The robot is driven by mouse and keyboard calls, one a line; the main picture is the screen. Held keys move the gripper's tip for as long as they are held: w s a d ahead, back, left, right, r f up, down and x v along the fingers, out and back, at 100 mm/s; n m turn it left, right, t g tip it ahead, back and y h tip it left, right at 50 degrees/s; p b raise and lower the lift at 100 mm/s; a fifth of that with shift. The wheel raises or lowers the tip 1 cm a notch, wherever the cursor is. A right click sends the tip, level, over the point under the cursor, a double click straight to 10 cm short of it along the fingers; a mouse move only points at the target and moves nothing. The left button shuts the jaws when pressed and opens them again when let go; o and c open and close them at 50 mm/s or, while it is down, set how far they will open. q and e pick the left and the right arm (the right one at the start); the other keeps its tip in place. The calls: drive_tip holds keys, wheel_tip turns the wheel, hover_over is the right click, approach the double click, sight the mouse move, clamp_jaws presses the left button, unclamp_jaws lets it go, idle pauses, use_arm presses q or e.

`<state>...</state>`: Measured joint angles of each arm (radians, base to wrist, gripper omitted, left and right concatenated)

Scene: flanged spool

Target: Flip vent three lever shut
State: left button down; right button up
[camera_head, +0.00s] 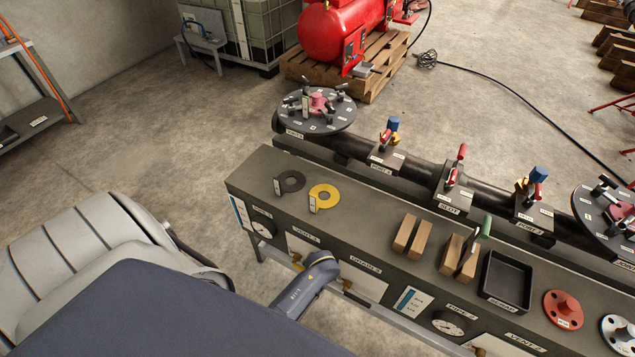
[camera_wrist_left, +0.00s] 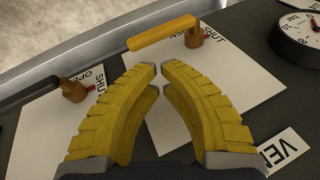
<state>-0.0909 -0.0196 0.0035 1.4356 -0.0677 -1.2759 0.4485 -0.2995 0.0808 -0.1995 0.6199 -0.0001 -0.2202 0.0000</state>
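In the left wrist view, a yellow-orange lever handle (camera_wrist_left: 162,34) extends left from a brass pivot (camera_wrist_left: 194,38) on a white plate, with the word SHUT beside the pivot. My left gripper (camera_wrist_left: 160,70) has yellow ribbed fingers, tips nearly together, with nothing between them. The tips appear below the handle in the picture, apart from it. A label starting "VE" (camera_wrist_left: 284,152) is partly cut off, so the number is hidden. In the head view, the VENT 3 label (camera_head: 525,343) is at the bottom edge. My right gripper is not in view.
A second brass valve (camera_wrist_left: 74,90) with OPEN and SHUT marks is at the left of the wrist view; a gauge (camera_wrist_left: 300,38) is at upper right. The bench top (camera_head: 350,215) carries yellow and black rings, wooden blocks, a black tray (camera_head: 507,280) and a red flange (camera_head: 563,309).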

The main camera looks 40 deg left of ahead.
use_arm(q)
drive_tip(key=d+v, duration=0.1)
drive_tip(key=v, duration=0.6)
drive_tip(key=shift+d, duration=0.4)
drive_tip(key=shift+r, duration=0.1)
drive_tip(key=s+d+f+m+t+h, duration=0.25)
drive_tip(key=d+f, duration=0.65)
drive_tip(key=f, duration=0.5)
drive_tip(key=s+f+g+h, duration=0.1)
drive_tip(key=s+f+h, duration=0.1)
drive_tip(key=s+f, duration=0.45)
drive_tip(key=s+a+f+g, duration=0.1)
drive_tip(key=s+a+f, duration=0.1)
drive_tip(key=s, duration=0.7)
drive_tip(key=s+a+f+g, duration=0.1)
drive_tip(key=s+a+f, duration=0.2)
drive_tip(key=s, duration=0.6)
drive_tip(key=s+a+f+g, duration=0.1)
drive_tip(key=s+a+f, duration=0.2)
drive_tip(key=s, duration=0.6)
drive_tip(key=shift+f+m, duration=0.35)
drive_tip(key=shift+f, duration=0.55)
drive_tip(key=shift+y, duration=0.25)
